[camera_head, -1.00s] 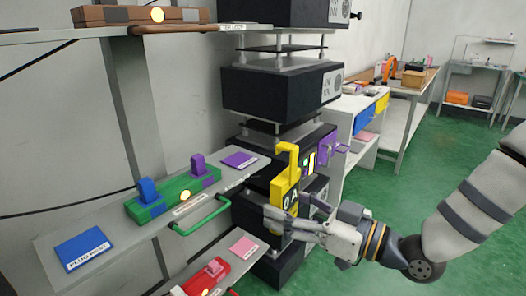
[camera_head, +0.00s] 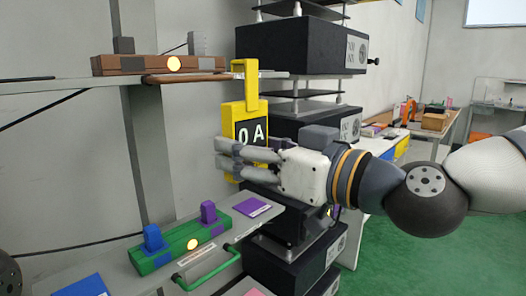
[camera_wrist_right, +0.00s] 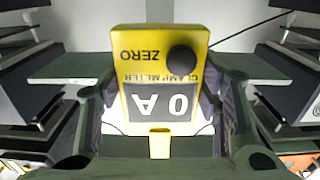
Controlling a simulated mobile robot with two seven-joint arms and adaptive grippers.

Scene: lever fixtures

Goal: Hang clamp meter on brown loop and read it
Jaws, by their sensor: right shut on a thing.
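The yellow clamp meter (camera_head: 250,123) is upright, with a hook-shaped jaw (camera_head: 245,72) on top and a dark display reading "0 A". My right gripper (camera_head: 228,153) is shut on its lower body. In the right wrist view the clamp meter (camera_wrist_right: 160,72) sits between both fingers (camera_wrist_right: 160,120), with a ZERO label and a dark round knob. The brown loop (camera_head: 186,77) runs along the front edge of the upper shelf, just left of the meter's jaw. The jaw looks close to the loop's right end; I cannot tell whether they touch.
A brown fixture (camera_head: 160,65) with a lit lamp stands on the upper shelf (camera_head: 45,87). Below, a green fixture (camera_head: 180,245) with blue and purple levers and a green loop (camera_head: 208,270) sits on another shelf. Black stacked units (camera_head: 300,45) stand right behind the meter.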

